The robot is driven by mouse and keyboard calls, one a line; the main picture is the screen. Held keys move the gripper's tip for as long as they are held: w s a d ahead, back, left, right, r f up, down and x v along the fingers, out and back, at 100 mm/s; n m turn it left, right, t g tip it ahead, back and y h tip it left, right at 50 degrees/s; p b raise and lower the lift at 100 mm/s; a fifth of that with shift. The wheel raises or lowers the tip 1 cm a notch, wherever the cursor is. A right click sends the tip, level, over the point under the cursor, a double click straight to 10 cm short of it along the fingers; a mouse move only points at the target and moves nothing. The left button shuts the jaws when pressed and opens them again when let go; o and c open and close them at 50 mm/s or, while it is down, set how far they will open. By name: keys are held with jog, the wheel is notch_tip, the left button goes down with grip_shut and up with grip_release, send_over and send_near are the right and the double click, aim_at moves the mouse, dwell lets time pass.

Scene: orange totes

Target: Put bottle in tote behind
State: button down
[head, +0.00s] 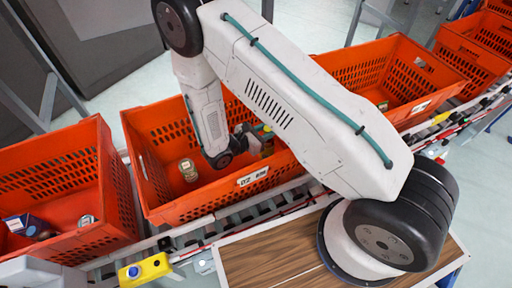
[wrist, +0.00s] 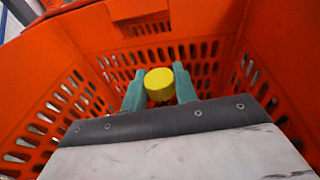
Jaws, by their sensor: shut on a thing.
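The bottle's round yellow cap (wrist: 159,84) shows between the two green fingers of my gripper (wrist: 158,88) in the wrist view. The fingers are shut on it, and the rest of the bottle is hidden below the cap. In the head view my arm reaches down into the middle orange tote (head: 163,213), and my gripper (head: 246,140) is inside it, partly hidden by the arm. The tote's perforated orange walls (wrist: 262,62) surround the gripper in the wrist view.
A jar (head: 188,170) stands in the middle tote, left of my gripper. Another orange tote (head: 100,160) at left holds a dark box and a can. An orange tote (head: 405,62) stands at right, with further totes beyond. The totes sit on a roller conveyor (head: 215,232).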

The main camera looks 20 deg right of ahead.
aim_at(267, 145)
jog(key=shift+f, duration=2.9)
jog(key=c, duration=1.1)
grip_release()
